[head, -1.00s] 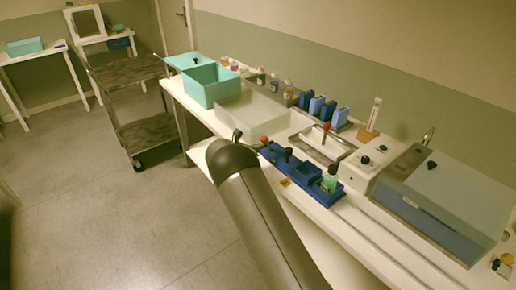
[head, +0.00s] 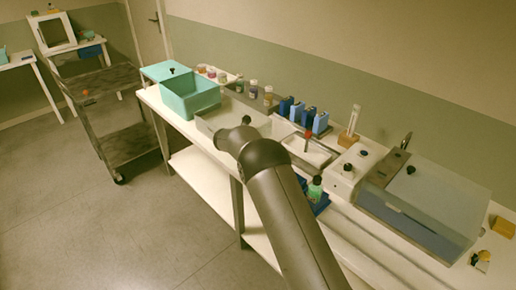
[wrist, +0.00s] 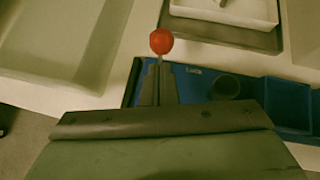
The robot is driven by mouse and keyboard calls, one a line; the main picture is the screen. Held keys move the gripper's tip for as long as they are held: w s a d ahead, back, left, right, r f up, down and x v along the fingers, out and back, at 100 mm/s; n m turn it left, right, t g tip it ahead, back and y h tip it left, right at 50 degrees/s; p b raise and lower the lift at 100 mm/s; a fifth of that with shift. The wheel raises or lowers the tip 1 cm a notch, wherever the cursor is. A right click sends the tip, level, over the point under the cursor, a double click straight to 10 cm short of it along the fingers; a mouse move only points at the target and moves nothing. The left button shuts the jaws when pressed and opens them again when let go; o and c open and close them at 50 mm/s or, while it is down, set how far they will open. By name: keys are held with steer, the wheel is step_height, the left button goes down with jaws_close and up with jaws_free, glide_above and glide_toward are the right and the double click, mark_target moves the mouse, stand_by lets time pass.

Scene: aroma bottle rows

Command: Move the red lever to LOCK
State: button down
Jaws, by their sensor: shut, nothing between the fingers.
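A red ball (wrist: 161,41) on a thin stem shows in the wrist view, near the left end of the blue rack (wrist: 190,84). My gripper (wrist: 158,72) is shut and empty, its narrow fingers just below the ball in that picture. I cannot tell whether they touch the stem. In the head view my arm hides my gripper and most of the rack. No LOCK mark can be read; a small pale label (wrist: 193,71) on the rack is too small.
A pale basin (wrist: 62,35) lies left of the gripper. A green bottle (head: 315,187) stands at the rack's right part. Blue holders (head: 303,112) stand behind, and a grey lidded box (head: 425,190) is at the right.

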steer(key=shift+s+a, duration=0.1)
steer(key=shift+a, duration=0.05)
steer(key=shift+r+p, duration=0.45)
steer(key=shift+r, duration=0.35)
steer(key=s+a+r+b, duration=0.2)
steer(key=s+r, duration=0.4)
steer(key=r, duration=0.5)
steer(key=shift+a+r, duration=0.15)
steer(key=shift+r, duration=0.1)
